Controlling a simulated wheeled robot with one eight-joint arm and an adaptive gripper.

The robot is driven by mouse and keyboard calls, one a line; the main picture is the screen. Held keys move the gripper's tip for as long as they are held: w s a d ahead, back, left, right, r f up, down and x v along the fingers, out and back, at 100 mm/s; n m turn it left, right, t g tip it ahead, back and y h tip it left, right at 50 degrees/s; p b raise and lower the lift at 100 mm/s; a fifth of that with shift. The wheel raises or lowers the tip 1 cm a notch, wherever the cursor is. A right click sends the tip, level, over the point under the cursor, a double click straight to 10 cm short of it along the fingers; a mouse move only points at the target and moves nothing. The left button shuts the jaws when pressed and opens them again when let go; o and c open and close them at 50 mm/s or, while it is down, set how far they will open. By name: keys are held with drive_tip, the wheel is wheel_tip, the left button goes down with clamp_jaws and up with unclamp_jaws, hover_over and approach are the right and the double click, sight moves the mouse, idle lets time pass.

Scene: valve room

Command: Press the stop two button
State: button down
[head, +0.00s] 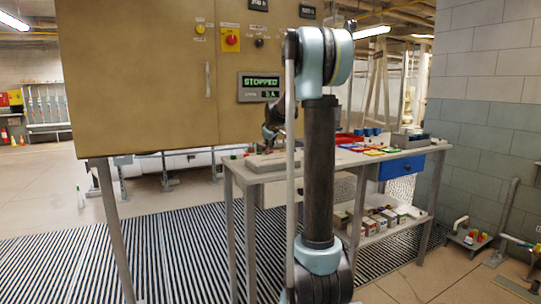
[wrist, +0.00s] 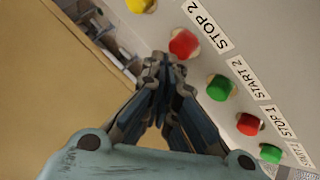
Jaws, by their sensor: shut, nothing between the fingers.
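The stop two button (wrist: 184,43) is a red round button beside the "STOP 2" label (wrist: 207,29) on a pale panel in the wrist view. My gripper (wrist: 162,66) is shut and empty. Its fingertips appear just below and left of the red button; I cannot tell whether they touch it. In the head view my arm partly hides the gripper (head: 268,138), which hangs over the grey button box (head: 265,163) on the bench. The buttons are too small to make out there.
Near the stop two button are the green START 2 button (wrist: 219,88), the red STOP 1 button (wrist: 249,124), the green START 1 button (wrist: 270,153) and a yellow button (wrist: 140,4). A tan cabinet (head: 130,80) stands behind; its display (head: 260,86) reads "STOPPED".

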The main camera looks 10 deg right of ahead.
drive_tip(key=shift+r, duration=0.35)
drive_tip(key=shift+r, duration=0.1)
drive_tip(key=shift+r, duration=2.4)
